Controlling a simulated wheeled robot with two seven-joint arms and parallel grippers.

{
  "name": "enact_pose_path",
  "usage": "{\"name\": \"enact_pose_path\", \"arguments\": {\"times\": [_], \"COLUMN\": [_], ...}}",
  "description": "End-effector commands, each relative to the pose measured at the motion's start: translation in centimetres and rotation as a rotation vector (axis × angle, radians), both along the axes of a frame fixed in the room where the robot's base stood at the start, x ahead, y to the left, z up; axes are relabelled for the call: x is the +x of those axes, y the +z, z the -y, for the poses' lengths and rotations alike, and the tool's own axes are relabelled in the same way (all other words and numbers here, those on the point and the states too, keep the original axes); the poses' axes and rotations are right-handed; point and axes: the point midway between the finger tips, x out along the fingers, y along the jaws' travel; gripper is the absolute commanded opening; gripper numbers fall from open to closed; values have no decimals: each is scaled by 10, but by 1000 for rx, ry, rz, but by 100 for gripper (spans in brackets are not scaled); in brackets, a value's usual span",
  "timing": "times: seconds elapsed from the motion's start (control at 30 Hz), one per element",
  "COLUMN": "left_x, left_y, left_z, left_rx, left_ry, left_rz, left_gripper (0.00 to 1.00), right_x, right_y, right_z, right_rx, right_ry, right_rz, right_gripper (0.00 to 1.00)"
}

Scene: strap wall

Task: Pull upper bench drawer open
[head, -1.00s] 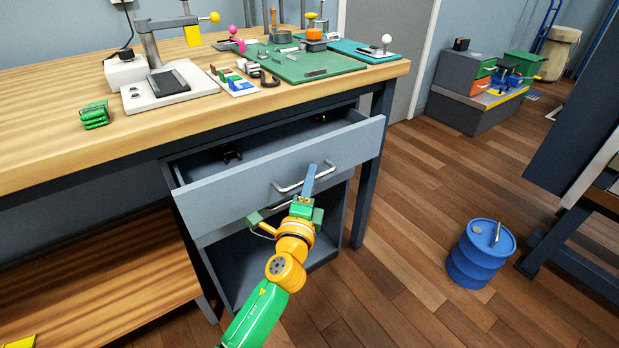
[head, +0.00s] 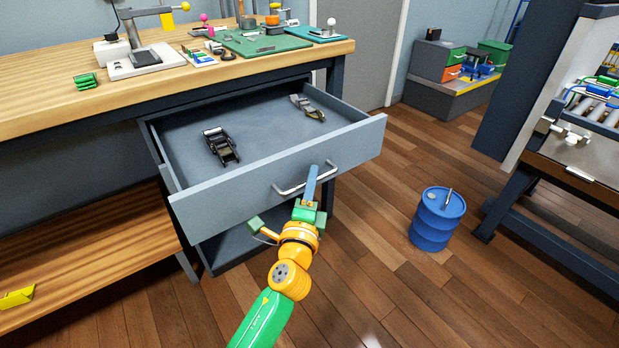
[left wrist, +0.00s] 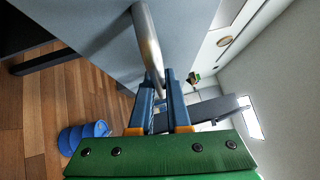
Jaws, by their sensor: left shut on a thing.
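The upper bench drawer (head: 345,153) is grey and stands well out from the bench in the head view. Its silver bar handle (head: 290,190) runs across the middle of the front. My left gripper (head: 311,180) is shut on this handle, and the handle (left wrist: 149,45) also shows between the blue fingers (left wrist: 160,95) in the left wrist view. Inside the drawer lie a black ratchet buckle (head: 220,146) at the left and a grey metal buckle (head: 307,108) at the back right. My right gripper is out of view.
The wooden bench top (head: 60,115) carries a green mat (head: 262,42), tools and a small stand. A blue drum (head: 437,218) stands on the floor to the right, near a dark-legged conveyor table (head: 590,165). An open compartment lies below the drawer. Floor in front is clear.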

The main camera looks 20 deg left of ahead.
Motion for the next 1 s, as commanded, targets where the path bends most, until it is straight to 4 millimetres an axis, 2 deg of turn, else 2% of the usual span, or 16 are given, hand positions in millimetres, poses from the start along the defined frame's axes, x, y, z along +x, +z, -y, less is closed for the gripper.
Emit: {"name": "enact_pose_path", "arguments": {"times": [0.3, 0.33, 0.37, 0.67, 1.0], "left_x": [0, 0, 0, -2, -63], "left_y": [1, 1, 1, 0, -10], "left_z": [1, 1, 1, 1, 8], "left_rx": [0, 0, 0, 0, -1], "left_ry": [-2, -2, -2, -1, -2], "left_rz": [3, 3, 3, 1, 0], "left_gripper": [0, 20, 27, 27, 27], "right_x": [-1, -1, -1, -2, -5], "right_y": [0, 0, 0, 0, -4], "right_z": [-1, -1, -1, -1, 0], "right_rx": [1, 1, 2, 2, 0], "right_ry": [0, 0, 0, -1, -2], "right_rz": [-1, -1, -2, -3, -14], "right_gripper": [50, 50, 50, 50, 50]}}
